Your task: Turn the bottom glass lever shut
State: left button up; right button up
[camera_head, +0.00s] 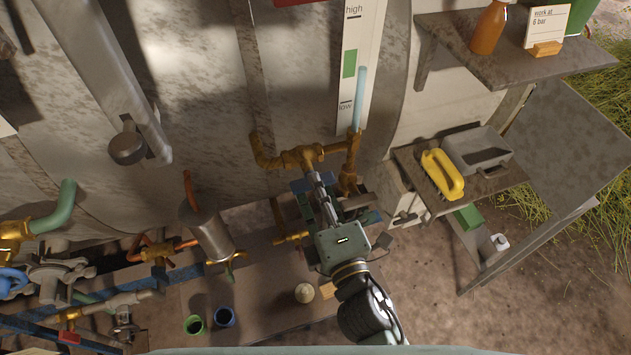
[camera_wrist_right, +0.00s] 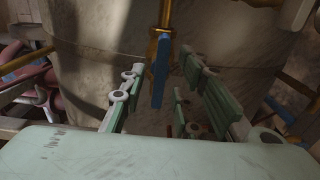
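The bottom glass lever is a blue handle (camera_wrist_right: 160,72) hanging down from a brass fitting (camera_wrist_right: 162,38) in the right wrist view. My right gripper (camera_wrist_right: 168,88) is open, with one finger on each side of the lever and visible gaps to it. In the head view my right gripper (camera_head: 328,196) is at the brass pipework (camera_head: 304,157) below the sight glass (camera_head: 359,98), and it hides the lever there. I cannot tell how far the lever lies beyond the fingertips. My left gripper is not in view.
The large still wall (camera_head: 200,85) stands close behind the fittings. A metal cylinder (camera_head: 209,234) and brass valves (camera_head: 158,253) are to the left. A side shelf (camera_head: 490,186) with a yellow-handled brush (camera_head: 441,175) is to the right. A bottle shelf (camera_head: 520,66) overhangs at upper right.

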jog(key=shift+w+a, duration=0.1)
jog(key=shift+w, duration=0.35)
grip_shut()
